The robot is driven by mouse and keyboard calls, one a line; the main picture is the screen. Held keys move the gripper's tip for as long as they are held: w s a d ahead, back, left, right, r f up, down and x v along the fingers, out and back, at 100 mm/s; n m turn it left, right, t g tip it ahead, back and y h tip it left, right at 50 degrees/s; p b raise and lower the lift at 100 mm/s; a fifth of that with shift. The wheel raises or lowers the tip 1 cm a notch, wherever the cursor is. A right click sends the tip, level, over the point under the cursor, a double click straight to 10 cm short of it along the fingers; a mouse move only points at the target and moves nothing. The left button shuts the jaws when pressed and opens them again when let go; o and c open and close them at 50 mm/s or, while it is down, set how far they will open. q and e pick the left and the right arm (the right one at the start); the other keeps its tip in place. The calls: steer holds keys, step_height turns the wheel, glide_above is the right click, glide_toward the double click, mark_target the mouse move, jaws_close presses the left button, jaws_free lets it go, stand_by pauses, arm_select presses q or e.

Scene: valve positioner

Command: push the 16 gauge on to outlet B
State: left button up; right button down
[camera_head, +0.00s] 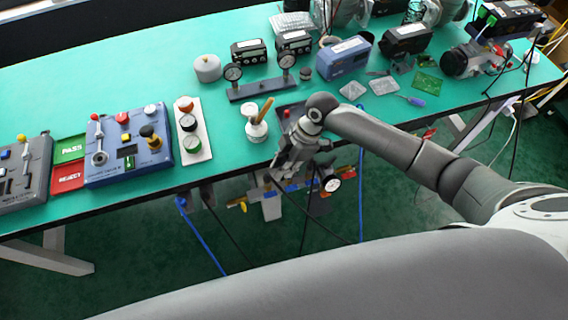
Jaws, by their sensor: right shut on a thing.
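My right gripper (281,172) reaches down over the front edge of the green table, with its fingers pointing down and left. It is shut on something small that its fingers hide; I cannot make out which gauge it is. A gauge with a white dial (331,184) shows just right of the gripper, below the table edge; I cannot read its range. A black stand (262,90) further back carries two dial gauges, one left (233,72) and one right (287,61). Outlet B cannot be told apart; fittings near the gripper are partly hidden. My left gripper is out of view.
A white pot with a brush (256,128) stands close left of my right gripper. A white strip with round knobs (194,142) and a blue control box (128,165) lie further left. A blue instrument (344,58) stands behind. Hoses hang below the table edge.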

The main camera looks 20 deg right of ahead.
steer(key=shift+f+b, duration=0.4)
steer(key=shift+f, duration=0.2)
steer(key=c, duration=1.3)
jaws_free()
steer(key=shift+r, duration=0.15)
steer(key=v, duration=1.1)
steer(key=shift+d+r, duration=0.15)
steer(key=shift+r, duration=0.25)
